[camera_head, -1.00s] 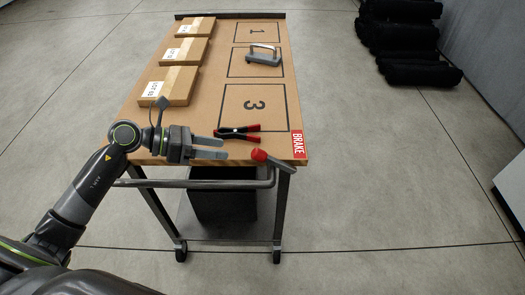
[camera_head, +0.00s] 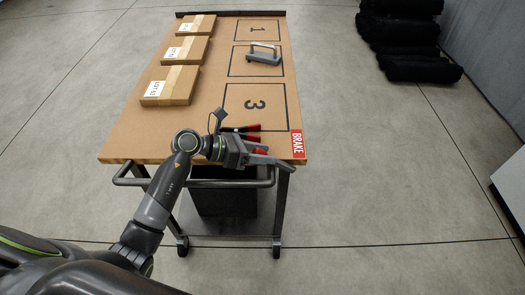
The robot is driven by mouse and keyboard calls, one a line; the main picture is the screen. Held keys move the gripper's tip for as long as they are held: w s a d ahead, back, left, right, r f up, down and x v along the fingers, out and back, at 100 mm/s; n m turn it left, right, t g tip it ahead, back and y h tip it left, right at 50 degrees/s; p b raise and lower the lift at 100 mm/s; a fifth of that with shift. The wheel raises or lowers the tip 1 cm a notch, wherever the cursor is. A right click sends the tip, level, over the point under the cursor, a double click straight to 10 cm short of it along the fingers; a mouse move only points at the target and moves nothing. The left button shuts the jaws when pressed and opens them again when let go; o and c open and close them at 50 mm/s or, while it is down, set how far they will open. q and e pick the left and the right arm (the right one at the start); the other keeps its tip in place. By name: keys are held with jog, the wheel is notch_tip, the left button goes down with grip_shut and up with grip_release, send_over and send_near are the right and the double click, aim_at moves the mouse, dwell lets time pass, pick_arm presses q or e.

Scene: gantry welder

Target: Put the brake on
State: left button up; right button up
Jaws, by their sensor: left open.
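The brake lever (camera_head: 285,165), a grey bar with a red knob (camera_head: 262,152), is at the cart's front right corner, below the red BRAKE label (camera_head: 297,144). The knob is at the left end of the bar and is partly hidden by my gripper. My left gripper (camera_head: 266,154) is open, with its fingers around or just over the knob; I cannot tell whether they touch it. My right gripper is out of view.
The cart top (camera_head: 150,125) carries several labelled boxes, including a near one (camera_head: 172,86), a grey handled tool (camera_head: 263,54) and red-handled pliers (camera_head: 252,127), partly hidden by my gripper. A push handle (camera_head: 200,183) runs along the front. Black rolls (camera_head: 420,70) lie far right; open floor surrounds the cart.

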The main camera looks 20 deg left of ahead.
pick_arm(q)
jog(key=shift+d, duration=0.1)
grip_shut()
dwell(0.4)
